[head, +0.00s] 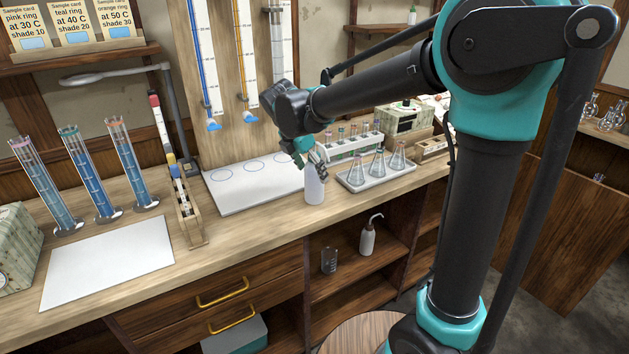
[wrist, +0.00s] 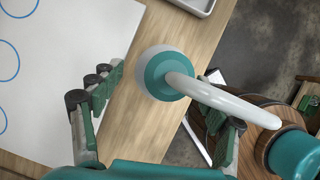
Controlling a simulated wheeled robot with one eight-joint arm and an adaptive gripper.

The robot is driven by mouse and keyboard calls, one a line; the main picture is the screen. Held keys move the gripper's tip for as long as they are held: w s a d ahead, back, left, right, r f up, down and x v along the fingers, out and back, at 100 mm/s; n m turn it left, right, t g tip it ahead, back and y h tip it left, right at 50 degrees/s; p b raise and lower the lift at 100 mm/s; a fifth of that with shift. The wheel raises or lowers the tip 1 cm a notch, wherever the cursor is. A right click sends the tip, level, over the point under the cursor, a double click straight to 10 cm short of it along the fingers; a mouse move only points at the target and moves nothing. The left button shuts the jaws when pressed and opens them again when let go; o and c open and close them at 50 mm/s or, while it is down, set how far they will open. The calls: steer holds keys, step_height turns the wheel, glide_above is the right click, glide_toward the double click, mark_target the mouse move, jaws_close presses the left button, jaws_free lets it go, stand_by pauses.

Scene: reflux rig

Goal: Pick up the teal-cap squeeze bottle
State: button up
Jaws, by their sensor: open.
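The squeeze bottle (head: 314,190) stands upright at the bench's front edge, right of the white mat. Its top is hidden behind my gripper in the head view. The wrist view shows its teal cap (wrist: 160,76) and curved pale spout (wrist: 225,100) from above, the spout pointing right. My gripper (head: 316,164) is just over the bottle. In the wrist view my gripper (wrist: 163,100) is open, one finger left of the cap, the other below the spout at right. The fingers do not visibly touch the bottle.
A tray of flasks (head: 377,173) stands just right of the bottle, with a tube rack (head: 352,145) behind. The white mat with circles (head: 248,185) lies left. Another white bottle (head: 367,240) and a beaker (head: 329,260) stand on the shelf below. Several blue cylinders are at left.

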steer(key=shift+x, duration=1.35)
steer(key=shift+c, duration=0.5)
steer(key=c, duration=0.8)
steer(key=shift+o, duration=0.2)
steer(key=shift+r, duration=0.3)
steer(key=shift+r, duration=9.65)
steer(key=shift+s+r, duration=0.1)
steer(key=shift+s, duration=0.05)
